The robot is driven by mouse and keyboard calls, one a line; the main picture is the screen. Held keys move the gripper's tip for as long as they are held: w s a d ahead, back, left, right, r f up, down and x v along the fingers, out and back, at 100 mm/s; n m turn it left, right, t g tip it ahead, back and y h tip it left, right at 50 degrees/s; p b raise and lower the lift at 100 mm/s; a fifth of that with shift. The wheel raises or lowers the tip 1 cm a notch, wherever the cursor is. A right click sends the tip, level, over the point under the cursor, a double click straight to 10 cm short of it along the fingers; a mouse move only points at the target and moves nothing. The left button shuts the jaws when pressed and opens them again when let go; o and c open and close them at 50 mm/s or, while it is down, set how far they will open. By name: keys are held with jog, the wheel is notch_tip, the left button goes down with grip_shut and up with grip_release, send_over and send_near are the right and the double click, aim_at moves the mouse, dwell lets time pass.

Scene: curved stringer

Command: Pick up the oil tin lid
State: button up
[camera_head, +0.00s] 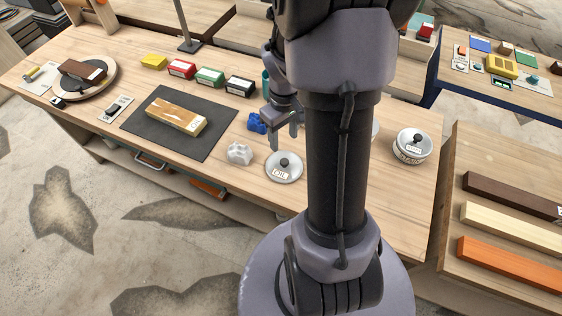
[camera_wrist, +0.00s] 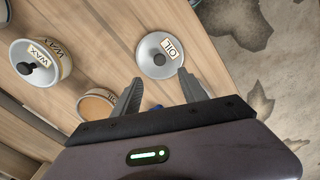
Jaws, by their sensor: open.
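The oil tin lid (camera_head: 293,174) is a round, pale grey disc with a dark knob and a label reading OIL. It lies on the bench top, left of my arm in the head view. In the wrist view the lid (camera_wrist: 149,64) lies just beyond my fingertips, its knob near the middle. My gripper (camera_head: 286,140) is open and empty, with its fingers pointing down behind the lid in the head view. In the wrist view my gripper (camera_wrist: 159,78) has its two fingers spread, apart from the lid. An open round tin (camera_wrist: 83,108) with a tan inside stands near the left finger.
A lidded WAX tin (camera_head: 411,157) stands to the right; it also shows in the wrist view (camera_wrist: 66,62). A white lumpy block (camera_head: 240,153) and a blue object (camera_head: 256,123) sit close left of the lid. A dark mat (camera_head: 150,135) bears a wooden block. The bench front edge is near the lid.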

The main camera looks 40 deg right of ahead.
jog(key=b, duration=0.2)
send_over(285, 161)
jog(key=f, duration=0.5)
jog(key=shift+w+f, duration=0.2)
jog(key=shift+w, duration=0.05)
jog(key=f+b, duration=0.2)
jog(key=f, duration=0.1)
jog(key=f+b, duration=0.1)
jog(key=f, duration=0.1)
jog(key=shift+s+f, duration=0.2)
jog(key=shift+s, duration=0.05)
jog(key=shift+r, duration=0.15)
jog(key=shift+c, duration=0.8)
grip_shut()
